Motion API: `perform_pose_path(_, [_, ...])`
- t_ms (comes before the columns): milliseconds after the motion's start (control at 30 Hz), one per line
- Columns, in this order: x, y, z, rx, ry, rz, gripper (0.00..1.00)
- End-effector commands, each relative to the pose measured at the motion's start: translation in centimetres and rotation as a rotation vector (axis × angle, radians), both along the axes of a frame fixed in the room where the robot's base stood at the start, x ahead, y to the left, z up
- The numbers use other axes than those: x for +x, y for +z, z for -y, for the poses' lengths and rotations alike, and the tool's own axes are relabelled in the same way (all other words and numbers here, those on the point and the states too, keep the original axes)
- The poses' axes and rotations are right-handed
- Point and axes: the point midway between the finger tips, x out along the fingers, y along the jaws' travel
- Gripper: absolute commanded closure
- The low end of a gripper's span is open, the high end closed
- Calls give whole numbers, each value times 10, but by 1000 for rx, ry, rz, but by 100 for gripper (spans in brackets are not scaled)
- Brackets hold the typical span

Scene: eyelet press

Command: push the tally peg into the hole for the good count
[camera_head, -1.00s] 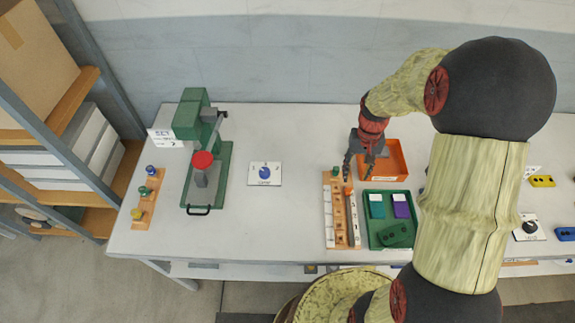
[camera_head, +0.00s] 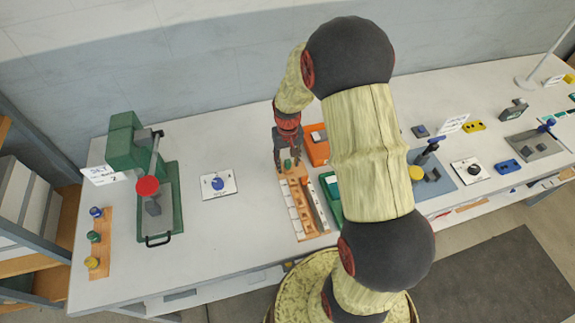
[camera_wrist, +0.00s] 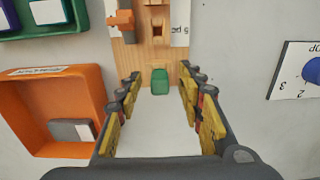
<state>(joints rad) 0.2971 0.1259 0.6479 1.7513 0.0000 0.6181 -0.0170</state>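The tally board (camera_head: 300,214) is a wooden strip with white labels and a row of holes; one hole (camera_wrist: 157,26) shows in the wrist view. The green tally peg (camera_head: 287,163) stands at the board's far end, near the wall; it also shows in the wrist view (camera_wrist: 160,81). My gripper (camera_wrist: 160,100) is open and empty, its yellow-padded fingers wide apart. The head view shows my gripper (camera_head: 288,160) over that board end.
An orange tray (camera_wrist: 36,85) holding a grey-and-white block (camera_wrist: 72,130) lies beside the board. A green tray (camera_wrist: 70,28) is close by, partly hidden by my arm in the head view. A dial plate (camera_head: 218,183) and green press (camera_head: 163,210) stand left, with clear table between.

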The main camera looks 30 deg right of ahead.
Motion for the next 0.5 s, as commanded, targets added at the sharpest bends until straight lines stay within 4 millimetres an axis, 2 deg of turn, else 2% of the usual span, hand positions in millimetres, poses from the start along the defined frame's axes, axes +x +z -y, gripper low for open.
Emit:
perform_pose_path(200, [1,-1,0,-1,0,2,62])
perform_pose_path(500, [1,-1,0,-1,0,2,79])
